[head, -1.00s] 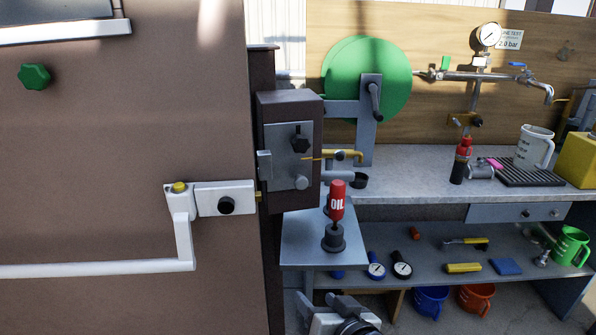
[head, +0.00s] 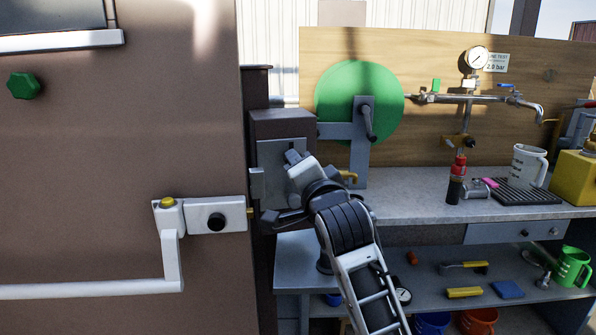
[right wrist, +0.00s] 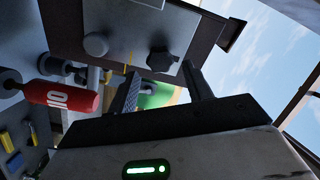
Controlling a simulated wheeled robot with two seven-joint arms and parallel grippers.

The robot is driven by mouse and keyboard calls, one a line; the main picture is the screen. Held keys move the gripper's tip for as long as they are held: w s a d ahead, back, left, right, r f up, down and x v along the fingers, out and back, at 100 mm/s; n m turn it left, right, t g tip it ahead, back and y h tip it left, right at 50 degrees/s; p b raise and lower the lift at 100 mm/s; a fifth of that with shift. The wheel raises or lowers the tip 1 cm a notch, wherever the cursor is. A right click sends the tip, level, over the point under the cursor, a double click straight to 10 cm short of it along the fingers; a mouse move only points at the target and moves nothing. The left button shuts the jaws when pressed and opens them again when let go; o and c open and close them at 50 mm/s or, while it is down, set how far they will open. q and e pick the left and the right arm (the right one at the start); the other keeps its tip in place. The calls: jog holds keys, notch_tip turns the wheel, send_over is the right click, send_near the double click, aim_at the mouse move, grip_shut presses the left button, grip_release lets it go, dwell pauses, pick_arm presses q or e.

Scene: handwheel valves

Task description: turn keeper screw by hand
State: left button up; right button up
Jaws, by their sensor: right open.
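The brown box (head: 283,124) beside the door frame carries a grey plate (head: 270,162). In the right wrist view, a black lobed knob (right wrist: 162,61), which looks like the keeper screw, sits on the plate near a round grey knob (right wrist: 95,44). My right gripper (head: 293,159) is in front of the plate and hides both knobs in the head view. In the right wrist view my right gripper (right wrist: 161,72) is open, with the black knob showing between its finger tips. I cannot tell whether they touch it. My left gripper is not in view.
A green disc (head: 350,100) with a crank is right of the box. The brown door (head: 100,130) with its white push bar (head: 90,291) fills the left.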

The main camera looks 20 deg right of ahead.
jog(key=w, duration=0.3)
jog(key=shift+w+b, duration=0.1)
jog(key=shift+b, duration=0.2)
jog(key=shift+c, duration=0.2)
jog(key=c, duration=0.7)
jog(key=shift+o, duration=0.2)
